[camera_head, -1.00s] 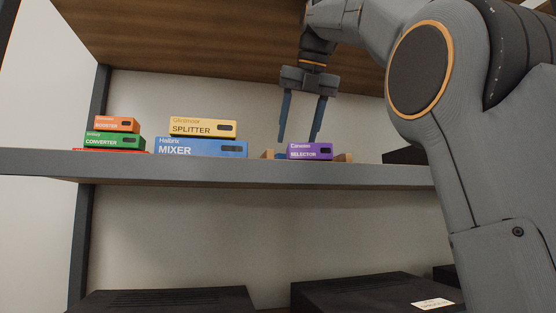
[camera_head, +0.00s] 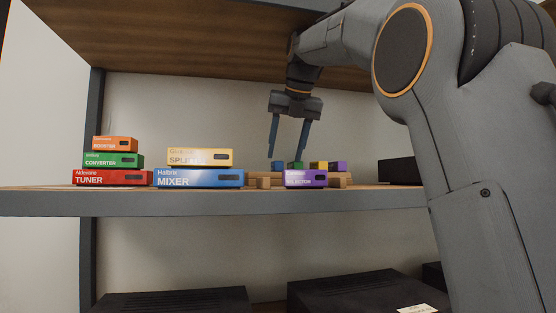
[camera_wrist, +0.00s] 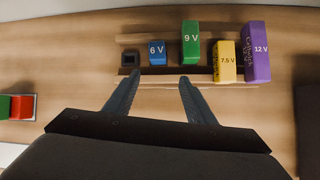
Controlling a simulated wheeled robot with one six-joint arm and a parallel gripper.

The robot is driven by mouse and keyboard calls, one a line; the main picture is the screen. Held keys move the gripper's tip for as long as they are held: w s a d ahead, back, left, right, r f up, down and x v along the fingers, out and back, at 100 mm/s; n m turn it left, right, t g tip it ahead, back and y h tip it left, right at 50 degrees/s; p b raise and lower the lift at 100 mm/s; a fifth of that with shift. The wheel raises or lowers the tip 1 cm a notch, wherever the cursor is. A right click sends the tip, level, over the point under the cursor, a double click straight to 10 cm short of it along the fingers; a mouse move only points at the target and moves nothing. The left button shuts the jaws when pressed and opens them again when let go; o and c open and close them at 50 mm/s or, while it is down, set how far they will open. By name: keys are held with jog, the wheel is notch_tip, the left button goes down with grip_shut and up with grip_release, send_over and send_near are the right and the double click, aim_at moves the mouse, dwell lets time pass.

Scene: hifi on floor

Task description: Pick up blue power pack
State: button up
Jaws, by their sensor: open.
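The blue power pack, marked 6 V (camera_wrist: 157,53), stands in a wooden rack on the shelf. It is the smallest in a row with the green 9 V (camera_wrist: 190,43), yellow 7.5 V (camera_wrist: 225,60) and purple 12 V (camera_wrist: 257,51) packs. In the head view the blue pack (camera_head: 278,165) is partly hidden behind the purple selector box. My gripper (camera_wrist: 158,76) is open and empty. Its fingers point at the rack, with the blue pack lying between their lines just beyond the tips. In the head view my gripper (camera_head: 285,157) hangs above the rack.
The purple selector box (camera_head: 305,179) stands in front of the rack (camera_head: 262,179). The blue mixer (camera_head: 200,179) with a yellow splitter on it is to the left, then the red tuner (camera_head: 112,178) stack. A black box (camera_head: 398,171) is at right. A dark square socket (camera_wrist: 130,59) lies left of the blue pack.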

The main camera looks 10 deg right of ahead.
aim_at(278, 162)
jog(key=shift+w+p, duration=0.45)
jog(key=shift+p, duration=0.2)
jog(key=w+p, duration=0.2)
jog(key=p, duration=0.1)
jog(key=w+p, duration=0.1)
jog(key=p, duration=0.1)
jog(key=shift+a+r, duration=0.15)
jog(key=shift+a, duration=0.1)
jog(key=x, duration=0.4)
jog(key=shift+s+r, duration=0.1)
jog(key=shift+s, duration=0.05)
jog(key=shift+d+r, duration=0.1)
jog(key=shift+r, duration=0.05)
jog(key=c, duration=1.2)
